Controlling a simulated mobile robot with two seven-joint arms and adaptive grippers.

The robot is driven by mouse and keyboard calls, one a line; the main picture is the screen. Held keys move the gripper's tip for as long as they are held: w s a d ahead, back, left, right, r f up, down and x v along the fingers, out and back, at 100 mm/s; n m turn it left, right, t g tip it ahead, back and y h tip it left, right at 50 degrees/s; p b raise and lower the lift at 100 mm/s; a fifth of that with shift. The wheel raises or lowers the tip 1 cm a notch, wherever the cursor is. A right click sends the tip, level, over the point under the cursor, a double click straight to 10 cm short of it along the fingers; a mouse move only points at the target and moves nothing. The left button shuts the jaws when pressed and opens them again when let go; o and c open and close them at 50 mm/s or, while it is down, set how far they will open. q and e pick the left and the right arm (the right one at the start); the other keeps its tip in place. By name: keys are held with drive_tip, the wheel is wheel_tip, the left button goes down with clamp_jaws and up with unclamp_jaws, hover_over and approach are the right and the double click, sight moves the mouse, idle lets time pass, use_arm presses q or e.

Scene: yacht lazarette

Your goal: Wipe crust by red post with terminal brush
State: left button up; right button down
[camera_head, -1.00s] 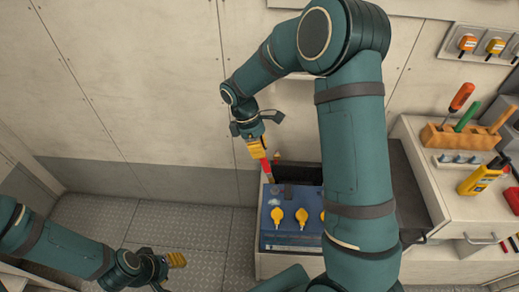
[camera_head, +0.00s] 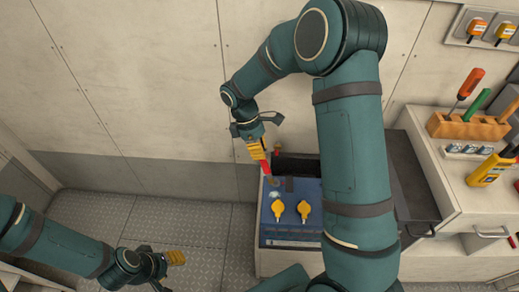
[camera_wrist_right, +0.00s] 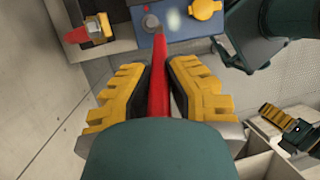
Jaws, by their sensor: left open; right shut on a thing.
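My right gripper (camera_head: 257,150) is shut on a slim red-handled tool, which I take for the terminal brush (camera_wrist_right: 159,75). The tool points down at the left back of the blue battery (camera_head: 285,228). A pale crust patch (camera_wrist_right: 173,19) lies on the battery top in the right wrist view. A grey round post (camera_wrist_right: 151,22) stands just left of it, near the tool's far end. The brush tip is too small to make out, and I cannot tell whether it touches. My left gripper (camera_head: 172,258) is open and empty, low over the floor.
Yellow caps (camera_head: 304,209) stand on the battery. A red and yellow clamp (camera_wrist_right: 88,30) lies beside it. My right arm hides part of the dark open box behind. A counter at right holds a tool block (camera_head: 468,125) and a yellow meter (camera_head: 488,171).

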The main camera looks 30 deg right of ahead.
drive_tip(key=shift+f+b, duration=0.4)
drive_tip(key=shift+f, duration=0.4)
idle(0.4)
drive_tip(key=shift+s+a, duration=1.05)
drive_tip(key=shift+s, duration=1.85)
drive_tip(key=shift+w+d+p, duration=0.45)
drive_tip(key=shift+w+d, duration=0.1)
drive_tip(key=shift+w, duration=0.3)
drive_tip(key=shift+w+d+p, duration=0.4)
drive_tip(key=shift+w+d, duration=0.1)
drive_tip(key=shift+w, duration=0.4)
drive_tip(key=shift+w+d+p, duration=0.45)
drive_tip(key=shift+w+d, duration=0.1)
drive_tip(key=shift+w, duration=0.3)
drive_tip(key=shift+s+d+f, duration=0.1)
drive_tip(key=shift+s+d, duration=0.3)
drive_tip(key=shift+d, duration=0.05)
drive_tip(key=s+a, duration=0.3)
drive_tip(key=s, duration=0.2)
drive_tip(key=shift+p, duration=0.3)
drive_tip(key=shift+s+a, duration=0.1)
